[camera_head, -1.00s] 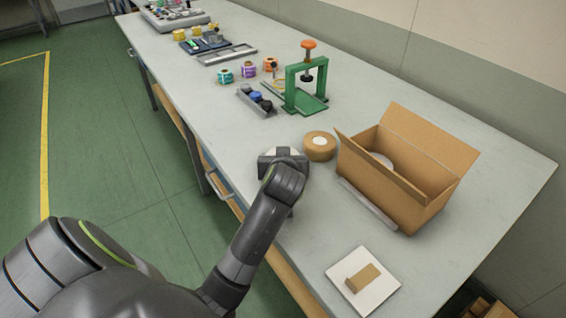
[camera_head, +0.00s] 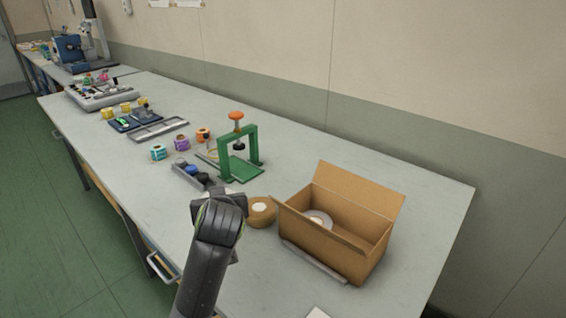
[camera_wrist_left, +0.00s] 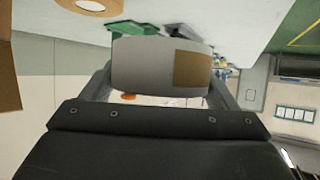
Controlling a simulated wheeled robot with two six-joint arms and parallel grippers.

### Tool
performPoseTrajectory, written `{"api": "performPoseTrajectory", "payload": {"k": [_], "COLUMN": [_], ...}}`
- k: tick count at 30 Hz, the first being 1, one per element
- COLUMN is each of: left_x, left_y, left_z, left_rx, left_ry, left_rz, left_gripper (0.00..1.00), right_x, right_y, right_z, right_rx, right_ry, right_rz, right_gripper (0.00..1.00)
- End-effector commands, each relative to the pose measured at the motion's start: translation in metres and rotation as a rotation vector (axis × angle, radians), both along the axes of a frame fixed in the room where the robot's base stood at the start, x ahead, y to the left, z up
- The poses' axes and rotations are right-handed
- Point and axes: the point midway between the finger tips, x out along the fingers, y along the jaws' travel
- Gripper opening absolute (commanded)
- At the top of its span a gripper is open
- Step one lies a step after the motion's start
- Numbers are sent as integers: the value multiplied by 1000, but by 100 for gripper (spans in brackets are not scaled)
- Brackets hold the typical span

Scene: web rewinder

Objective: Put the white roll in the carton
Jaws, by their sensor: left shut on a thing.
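The white roll (camera_wrist_left: 140,68), with a brown patch on its side, is between the fingers of my left gripper (camera_wrist_left: 163,72) in the left wrist view. The gripper is shut on it. In the head view my left gripper (camera_head: 220,200) is just left of a tan roll (camera_head: 262,212) and hides the white roll. The open carton (camera_head: 345,250) stands on the table to the right, flaps up. A pale roll (camera_head: 318,219) lies inside it. The carton's edge also shows at the left of the left wrist view (camera_wrist_left: 8,75). My right gripper is not in view.
A grey bar (camera_head: 315,262) lies along the carton's front. A green press (camera_head: 240,155) stands behind the gripper, with a tray of dark pieces (camera_head: 192,172) beside it. Small coloured rolls (camera_head: 182,143) stand further back. The table right of the carton is clear.

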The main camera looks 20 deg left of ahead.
Motion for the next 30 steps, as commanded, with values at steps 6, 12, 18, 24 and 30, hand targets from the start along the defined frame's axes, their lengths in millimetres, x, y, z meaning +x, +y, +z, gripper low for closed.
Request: {"api": "performPoseTrajectory", "payload": {"k": [6,12,18,24,30], "left_x": [0,-9,-24,-30,-30], "left_y": [-18,-73,-115,-128,-127], "left_z": [27,93,139,148,147], "left_rx": [-5,-3,1,1,0], "left_ry": [-7,-12,-8,-1,-1], "left_rz": [-66,-309,-526,-594,-592], "left_gripper": [53,53,53,53,53], "right_x": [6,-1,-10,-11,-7], "right_y": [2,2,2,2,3], "right_z": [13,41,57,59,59], "right_rx": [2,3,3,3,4], "right_ry": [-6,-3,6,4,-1], "right_rz": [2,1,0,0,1], "right_gripper": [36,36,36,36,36]}}
